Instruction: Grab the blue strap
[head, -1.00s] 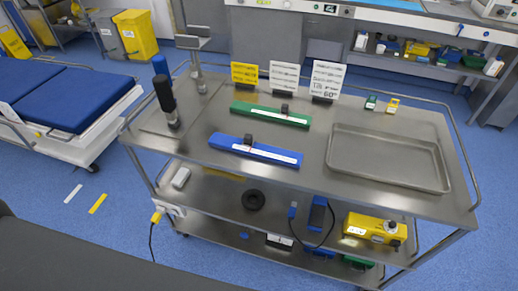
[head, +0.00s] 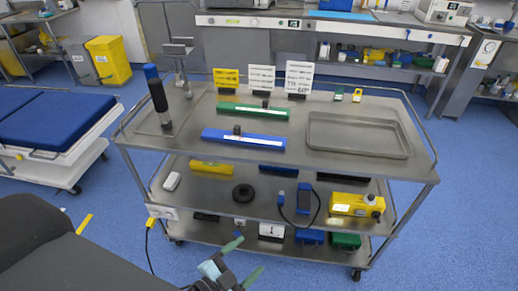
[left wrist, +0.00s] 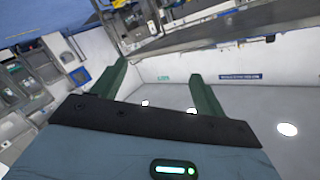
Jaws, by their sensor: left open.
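The blue strap (head: 262,142) is a flat blue bar with a white label strip and a small black clip near its left end. It lies on the steel top of the trolley (head: 340,178), in front of a similar green strap (head: 255,110). My left gripper (head: 246,258) shows at the bottom of the head view, in front of the trolley and below its top, apart from the strap. Its two green fingers (left wrist: 160,95) are spread and empty in the left wrist view. The strap is not seen in the left wrist view. My right gripper is not in view.
A steel tray (head: 358,153) sits on the right of the trolley top. A black upright handle (head: 157,95) stands at left, and sign cards (head: 262,78) stand behind. Lower shelves hold a yellow device (head: 357,205) and several items. Rails edge the trolley.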

